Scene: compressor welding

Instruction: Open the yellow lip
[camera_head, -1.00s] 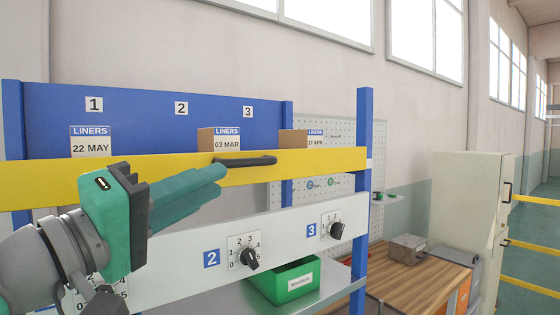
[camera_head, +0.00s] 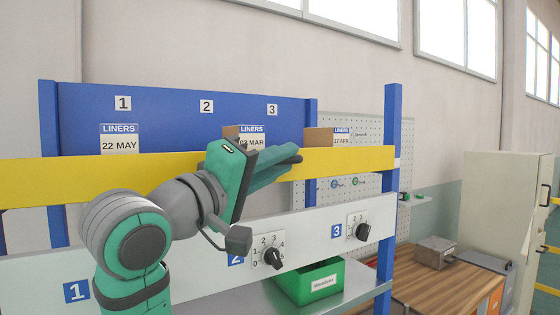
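The yellow lip (camera_head: 350,160) is a long flat bar across the front of the blue shelf. It stands upright in front of the lower part of the boxes. Its black handle is hidden behind my gripper. My gripper (camera_head: 292,158), green with a grey wrist, is in front of the lip at about the handle's place, fingers pointing right and away. Whether the fingers are around the handle, touching it or apart from it cannot be seen. The finger gap is not clear from this side.
Liner boxes (camera_head: 120,143) stand behind the lip under numbers 1, 2 and 3. Below it is a white panel (camera_head: 310,228) with numbered black knobs (camera_head: 272,258). A green bin (camera_head: 312,282) sits on the lower shelf. A wooden bench (camera_head: 440,285) is at the right.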

